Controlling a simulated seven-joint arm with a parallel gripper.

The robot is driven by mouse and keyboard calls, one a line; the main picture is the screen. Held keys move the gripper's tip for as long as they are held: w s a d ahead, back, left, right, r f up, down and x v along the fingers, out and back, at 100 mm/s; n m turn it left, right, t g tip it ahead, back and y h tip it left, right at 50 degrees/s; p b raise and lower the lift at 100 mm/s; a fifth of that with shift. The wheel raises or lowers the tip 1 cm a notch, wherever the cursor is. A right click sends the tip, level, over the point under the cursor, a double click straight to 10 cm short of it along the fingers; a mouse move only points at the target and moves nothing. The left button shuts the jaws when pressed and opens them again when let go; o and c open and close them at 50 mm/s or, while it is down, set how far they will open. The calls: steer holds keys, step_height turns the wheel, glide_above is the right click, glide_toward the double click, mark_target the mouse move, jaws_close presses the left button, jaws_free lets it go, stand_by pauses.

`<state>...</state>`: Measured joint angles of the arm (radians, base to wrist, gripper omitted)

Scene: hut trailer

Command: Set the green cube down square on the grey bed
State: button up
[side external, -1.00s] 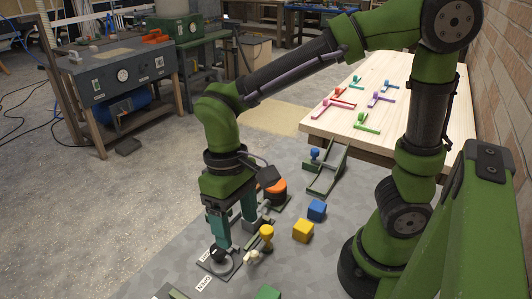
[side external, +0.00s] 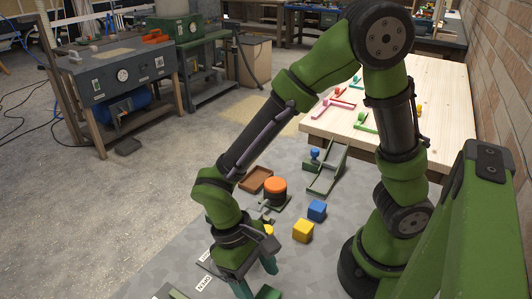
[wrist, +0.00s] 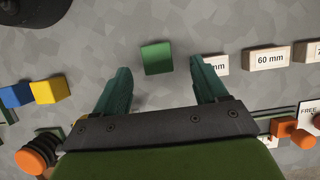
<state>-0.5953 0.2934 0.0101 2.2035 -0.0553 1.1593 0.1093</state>
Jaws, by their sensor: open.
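The green cube (side external: 267,292) sits on the grey mottled surface (side external: 330,262) at the bottom edge of the side view, partly cut off and close to my gripper (side external: 256,281). In the wrist view the green cube (wrist: 157,58) lies just ahead of the gap between the fingertips of my gripper (wrist: 161,68), seen slightly turned. My gripper is open, its teal fingers apart and nothing between them. Which grey area is the bed is not clear; I cannot pick out a separate bed with certainty.
A yellow cube (side external: 303,231) and a blue cube (side external: 317,210) stand to the right of my gripper. An orange-topped round piece (side external: 275,190) and a brown tray (side external: 255,178) stand behind. In the wrist view, a "60 mm" block (wrist: 267,58) is right of the fingers.

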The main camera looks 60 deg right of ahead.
mark_target(268, 296)
steer(key=shift+d+x, duration=0.2)
steer(key=shift+x, duration=2.55)
steer(key=c, duration=1.1)
step_height(268, 296, up, 10)
steer(key=shift+f, duration=0.15)
steer(key=shift+c, duration=0.2)
steer(key=w+d+r+n+h, duration=0.1)
steer(key=w+d+r, duration=0.3)
steer(key=w, duration=0.3)
steer(key=w+d+r+n, duration=0.1)
steer(key=w+d+r, duration=0.2)
steer(key=w, duration=0.4)
steer(key=w+d+r+m+y, duration=0.1)
steer(key=w+d, duration=0.2)
steer(key=d, duration=0.2)
steer(key=w+d+r+m, duration=0.1)
steer(key=w+d, duration=0.2)
steer(key=d, duration=0.3)
steer(key=s+a+f+m+t+y, duration=0.2)
steer(key=s+a+f+m+y, duration=0.35)
steer(key=m, duration=0.65)
steer(key=f+m, duration=0.2)
steer(key=f, duration=0.1)
steer(key=a+f+m+t, duration=0.1)
steer(key=f+m, duration=0.1)
steer(key=f, duration=0.2)
steer(key=a+f+m+t+h, duration=0.1)
steer(key=f+m, duration=0.1)
steer(key=f, duration=0.2)
